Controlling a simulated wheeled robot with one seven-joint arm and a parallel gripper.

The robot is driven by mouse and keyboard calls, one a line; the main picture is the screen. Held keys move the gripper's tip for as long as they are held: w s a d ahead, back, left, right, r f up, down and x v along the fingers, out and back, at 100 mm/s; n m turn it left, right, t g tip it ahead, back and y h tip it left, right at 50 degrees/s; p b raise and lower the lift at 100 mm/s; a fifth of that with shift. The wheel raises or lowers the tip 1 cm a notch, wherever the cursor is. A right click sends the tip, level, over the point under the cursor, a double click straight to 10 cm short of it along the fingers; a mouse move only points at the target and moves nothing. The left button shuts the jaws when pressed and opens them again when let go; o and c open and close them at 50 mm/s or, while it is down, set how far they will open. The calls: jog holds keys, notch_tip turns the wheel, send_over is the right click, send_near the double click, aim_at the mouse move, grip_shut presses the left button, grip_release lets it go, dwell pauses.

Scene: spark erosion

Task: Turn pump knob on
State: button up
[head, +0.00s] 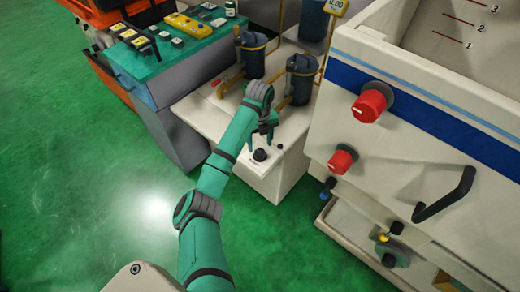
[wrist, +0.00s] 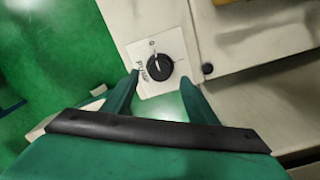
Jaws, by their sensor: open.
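The pump knob (wrist: 160,67) is a small black rotary knob on a white plate marked "PUMP" and "0", seen in the wrist view. In the head view the knob (head: 260,154) sits on the front of the low white cabinet, just below my gripper. My gripper (wrist: 160,84) has its two green fingers apart, one on each side of the knob's lower part in the wrist view. I cannot tell whether the fingers touch the knob. The gripper (head: 262,143) also shows in the head view, pointing down at the knob.
A small black button (wrist: 208,69) is right of the knob. Dark filter canisters (head: 301,80) with brass pipes stand behind my gripper. At right is a large white machine (head: 400,130) with red knobs (head: 370,104) and a black handle (head: 445,196). Green floor (head: 90,190) is clear at left.

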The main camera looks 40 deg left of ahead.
aim_at(260, 152)
jog(key=shift+f, duration=2.6)
jog(key=shift+c, duration=0.7)
jog(key=c, duration=0.9)
